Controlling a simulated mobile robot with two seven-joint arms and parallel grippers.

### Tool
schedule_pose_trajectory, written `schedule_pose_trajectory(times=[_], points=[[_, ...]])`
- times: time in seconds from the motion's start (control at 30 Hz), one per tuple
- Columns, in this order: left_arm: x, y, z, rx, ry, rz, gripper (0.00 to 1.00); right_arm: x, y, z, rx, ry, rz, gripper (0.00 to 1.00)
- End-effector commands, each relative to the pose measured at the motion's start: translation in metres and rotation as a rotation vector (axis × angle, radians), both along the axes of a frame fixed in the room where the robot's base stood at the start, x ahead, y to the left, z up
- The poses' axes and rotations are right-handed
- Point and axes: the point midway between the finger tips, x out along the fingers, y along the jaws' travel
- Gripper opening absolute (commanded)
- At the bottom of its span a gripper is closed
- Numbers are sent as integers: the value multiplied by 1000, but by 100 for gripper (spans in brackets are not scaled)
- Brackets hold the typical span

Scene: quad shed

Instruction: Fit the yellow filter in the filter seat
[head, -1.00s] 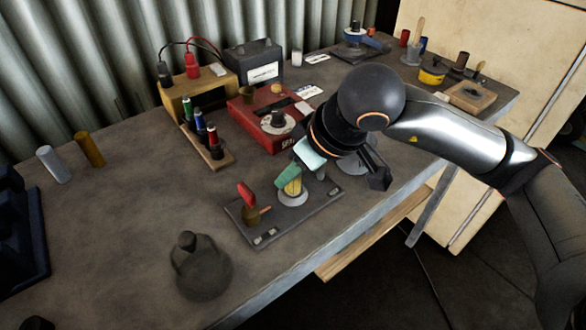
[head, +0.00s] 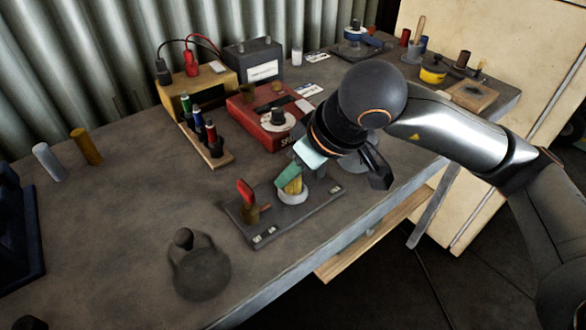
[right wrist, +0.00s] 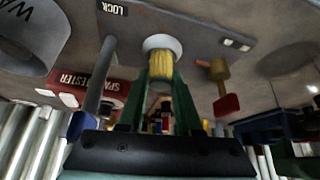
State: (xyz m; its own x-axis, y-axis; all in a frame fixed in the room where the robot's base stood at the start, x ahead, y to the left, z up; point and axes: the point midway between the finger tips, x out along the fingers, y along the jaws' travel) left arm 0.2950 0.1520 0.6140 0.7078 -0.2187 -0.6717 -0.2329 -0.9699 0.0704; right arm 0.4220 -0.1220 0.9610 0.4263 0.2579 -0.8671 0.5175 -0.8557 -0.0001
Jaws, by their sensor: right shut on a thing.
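The yellow filter (right wrist: 163,66) is a ribbed cylinder. My right gripper (right wrist: 161,84) is shut on it with two green fingers; in the head view the gripper (head: 288,178) hides part of the filter (head: 295,186). The filter seat (head: 293,197) is a pale round cup on a dark plate (head: 318,208). The filter's end is at the mouth of the seat, which also shows in the right wrist view (right wrist: 160,41). I cannot tell how deep the filter sits. My left gripper is not in view.
A red-handled valve (head: 247,196) stands on the plate beside the seat. A grey lever (right wrist: 101,78) rises near the LOCK label. A red tester box (head: 262,127) and a rack of small cylinders (head: 211,150) stand behind. A dark flask-like object (head: 200,268) stands at the front left.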

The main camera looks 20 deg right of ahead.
Motion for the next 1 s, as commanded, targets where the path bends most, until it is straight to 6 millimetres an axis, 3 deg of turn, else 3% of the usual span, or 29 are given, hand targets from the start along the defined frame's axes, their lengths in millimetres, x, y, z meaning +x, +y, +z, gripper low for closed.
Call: schedule_pose_trajectory(times=[0.1, 0.13, 0.4, 0.6, 0.8, 1.0], points=[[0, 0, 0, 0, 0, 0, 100, 0, 0, 0, 0, 0, 0, 0], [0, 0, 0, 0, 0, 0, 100, 0, 0, 0, 0, 0, 0, 37], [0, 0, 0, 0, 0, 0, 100, 0, 0, 0, 0, 0, 0, 67], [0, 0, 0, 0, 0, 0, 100, 0, 0, 0, 0, 0, 0, 69], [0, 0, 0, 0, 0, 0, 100, 0, 0, 0, 0, 0, 0, 92], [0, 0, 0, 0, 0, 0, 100, 0, 0, 0, 0, 0, 0, 93]])
